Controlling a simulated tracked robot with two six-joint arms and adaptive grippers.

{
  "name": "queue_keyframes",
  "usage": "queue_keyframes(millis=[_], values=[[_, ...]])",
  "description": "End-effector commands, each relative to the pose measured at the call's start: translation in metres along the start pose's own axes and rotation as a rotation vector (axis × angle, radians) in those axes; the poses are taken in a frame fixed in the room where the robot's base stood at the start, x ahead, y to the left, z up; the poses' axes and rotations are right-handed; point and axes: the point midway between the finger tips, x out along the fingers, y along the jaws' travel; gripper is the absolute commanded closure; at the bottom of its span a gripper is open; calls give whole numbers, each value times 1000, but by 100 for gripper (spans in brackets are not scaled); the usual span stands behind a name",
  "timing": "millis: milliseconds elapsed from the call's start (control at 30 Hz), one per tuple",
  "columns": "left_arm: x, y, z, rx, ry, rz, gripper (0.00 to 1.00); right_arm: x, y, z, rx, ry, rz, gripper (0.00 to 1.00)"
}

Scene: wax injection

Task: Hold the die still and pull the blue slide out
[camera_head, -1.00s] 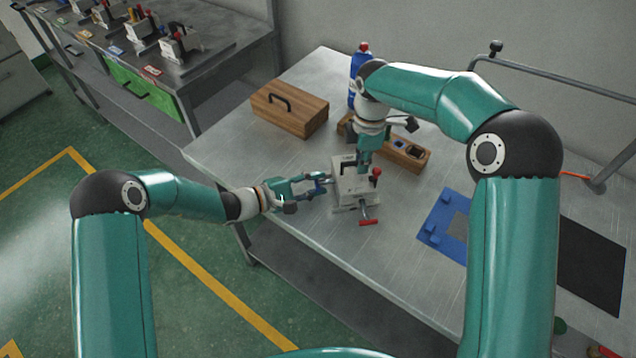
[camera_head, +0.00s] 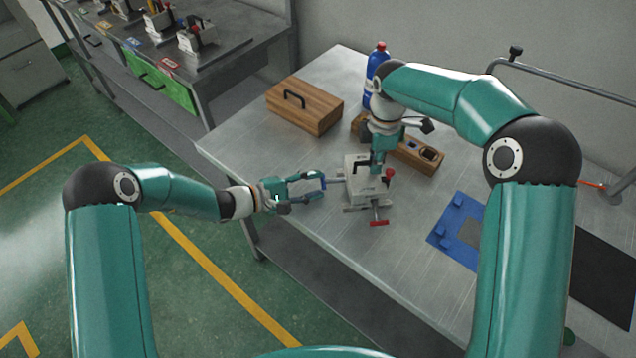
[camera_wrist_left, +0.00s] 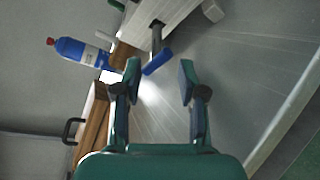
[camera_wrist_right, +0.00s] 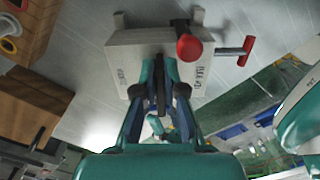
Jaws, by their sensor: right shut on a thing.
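The die (camera_head: 357,190), a pale grey block, stands on the table with a red ball knob on top and a red T-handle at its front. It fills the upper middle of the right wrist view (camera_wrist_right: 130,58). The blue slide (camera_head: 324,182) sticks out of the die's left side on a grey rod. In the left wrist view its blue end (camera_wrist_left: 158,62) lies just beyond the fingertips. My left gripper (camera_wrist_left: 160,78) is open and empty, with fingers apart.
A blue fixture plate (camera_head: 455,225) lies to the right. The table's front left is clear.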

Motion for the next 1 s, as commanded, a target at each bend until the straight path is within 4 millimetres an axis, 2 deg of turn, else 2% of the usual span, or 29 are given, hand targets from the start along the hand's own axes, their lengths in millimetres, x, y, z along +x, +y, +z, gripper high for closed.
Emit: queue_keyframes(millis=[300, 500, 667, 1000], values=[[-64, 1, -1, -2, 3, 4, 59, -1, 1, 0, 1, 1, 4, 100], [-93, 0, -1, -1, 1, 3, 59, -1, 1, -1, 0, 2, 4, 100], [-102, 0, -1, -2, -1, 2, 59, -1, 1, -2, 0, 3, 3, 100], [-103, 0, 0, -2, -2, 1, 59, -1, 1, -2, -1, 4, 3, 100]])
